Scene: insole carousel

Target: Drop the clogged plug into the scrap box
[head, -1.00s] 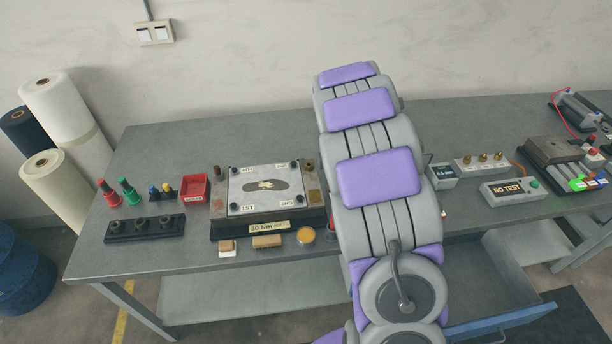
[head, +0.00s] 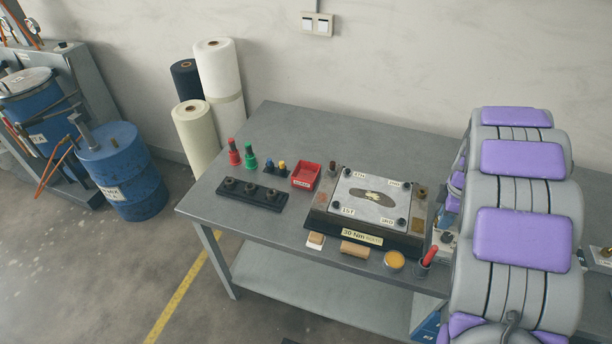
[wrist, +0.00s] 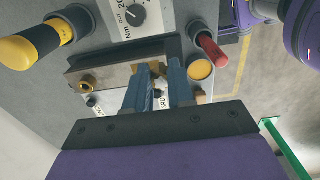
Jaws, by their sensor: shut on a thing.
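The scrap box, a small open red box (head: 306,177) with a pale label, stands on the grey bench left of the mould plate in the head view. My gripper (wrist: 161,84) shows in the wrist view, its two blue fingers close together. It is shut on a small brass-coloured piece, apparently the clogged plug (wrist: 160,68), mostly hidden by the fingers. The mould block lies beyond the fingers in that view. In the head view my gripper is hidden behind my grey and purple arm, right of the box.
The mould plate (head: 370,196) stands between the box and my arm. Red (head: 234,152) and green (head: 250,156) bottles and a black holder (head: 240,194) are left of the box. A red-handled tool (head: 428,257) stands near the front edge. The bench's back left is clear.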

